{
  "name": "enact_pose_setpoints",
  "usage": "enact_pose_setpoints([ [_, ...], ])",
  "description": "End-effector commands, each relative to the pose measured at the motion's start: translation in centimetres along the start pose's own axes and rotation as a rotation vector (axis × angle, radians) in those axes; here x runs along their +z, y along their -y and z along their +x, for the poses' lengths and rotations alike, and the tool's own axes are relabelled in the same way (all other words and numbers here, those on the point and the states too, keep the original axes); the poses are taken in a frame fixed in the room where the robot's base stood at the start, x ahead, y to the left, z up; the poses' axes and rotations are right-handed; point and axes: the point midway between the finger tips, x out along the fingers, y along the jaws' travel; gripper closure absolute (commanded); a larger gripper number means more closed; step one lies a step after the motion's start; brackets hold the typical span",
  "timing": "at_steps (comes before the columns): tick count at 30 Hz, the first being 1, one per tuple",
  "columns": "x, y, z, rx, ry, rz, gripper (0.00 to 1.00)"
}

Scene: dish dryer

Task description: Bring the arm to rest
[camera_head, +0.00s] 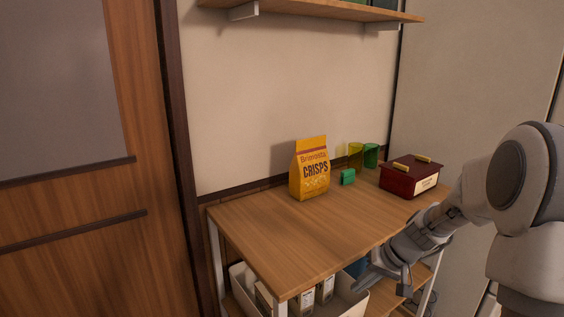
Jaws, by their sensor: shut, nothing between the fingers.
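My arm enters from the right and reaches down and left, in front of the table's front edge. My gripper (384,283) is at its end, below the level of the table top and in front of the lower shelf. It is shut and holds nothing. It appears apart from the table, though the exact gap is hard to judge.
A white bin (346,305) sits below. A wall shelf (320,9) hangs above. The table's front left is clear.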

Motion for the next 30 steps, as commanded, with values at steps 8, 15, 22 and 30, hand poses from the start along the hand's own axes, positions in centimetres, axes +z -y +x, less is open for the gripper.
enact_pose_setpoints([
  [8, 4.4, 5.6, -6.9, 0.117, -0.011, -0.094, 1.0],
  [15, 9.2, 8.6, -11.8, 0.21, -0.047, -0.146, 1.0],
  [22, 14.3, 10.0, -15.7, 0.286, -0.107, -0.185, 1.0],
  [30, 19.4, 9.7, -18.8, 0.349, -0.189, -0.227, 1.0],
])
